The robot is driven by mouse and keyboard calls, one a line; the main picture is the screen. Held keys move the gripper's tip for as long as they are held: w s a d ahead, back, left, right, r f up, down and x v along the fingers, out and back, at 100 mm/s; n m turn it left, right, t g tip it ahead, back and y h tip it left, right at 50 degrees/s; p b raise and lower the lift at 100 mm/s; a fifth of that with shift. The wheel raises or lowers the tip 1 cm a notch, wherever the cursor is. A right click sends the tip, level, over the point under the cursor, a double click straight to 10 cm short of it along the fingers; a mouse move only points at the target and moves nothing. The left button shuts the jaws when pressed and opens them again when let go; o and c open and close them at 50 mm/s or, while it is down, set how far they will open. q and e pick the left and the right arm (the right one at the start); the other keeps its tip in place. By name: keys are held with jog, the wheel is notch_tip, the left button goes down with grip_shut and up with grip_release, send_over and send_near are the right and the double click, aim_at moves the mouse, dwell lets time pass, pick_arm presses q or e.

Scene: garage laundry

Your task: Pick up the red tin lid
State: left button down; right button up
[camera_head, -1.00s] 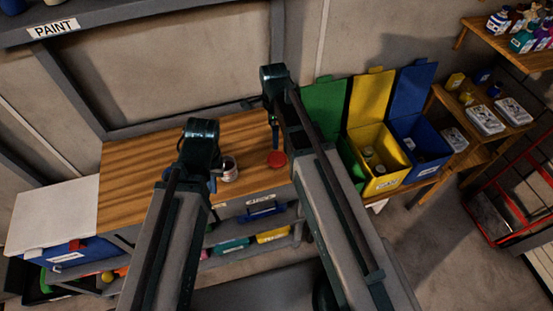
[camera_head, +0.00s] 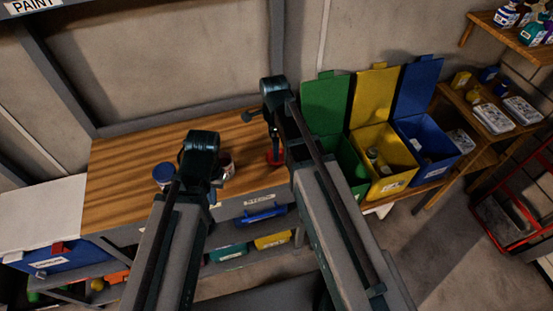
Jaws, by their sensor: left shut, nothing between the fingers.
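The red tin lid (camera_head: 275,163) lies on the wooden workbench (camera_head: 130,165) near its front edge. My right gripper (camera_head: 274,147) points down right at the lid and covers part of it. I cannot tell whether its fingers touch the lid or how far apart they are. My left gripper (camera_head: 212,188) is shut and empty, low over the front of the bench and mostly hidden by its own wrist. It is to the left of the lid, beside an open tin (camera_head: 227,168).
A blue-topped tin (camera_head: 163,174) stands left of my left wrist. Green (camera_head: 326,104), yellow (camera_head: 376,135) and blue (camera_head: 428,140) bins with raised lids stand to the right of the bench. The bench's left part and back are clear.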

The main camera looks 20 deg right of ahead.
jog(key=f+b, duration=0.5)
jog(key=shift+s+d+f, duration=0.15)
jog(key=shift+d, duration=0.1)
jog(key=shift+c, duration=0.2)
jog(key=c, duration=1)
jog(key=shift+r, duration=0.2)
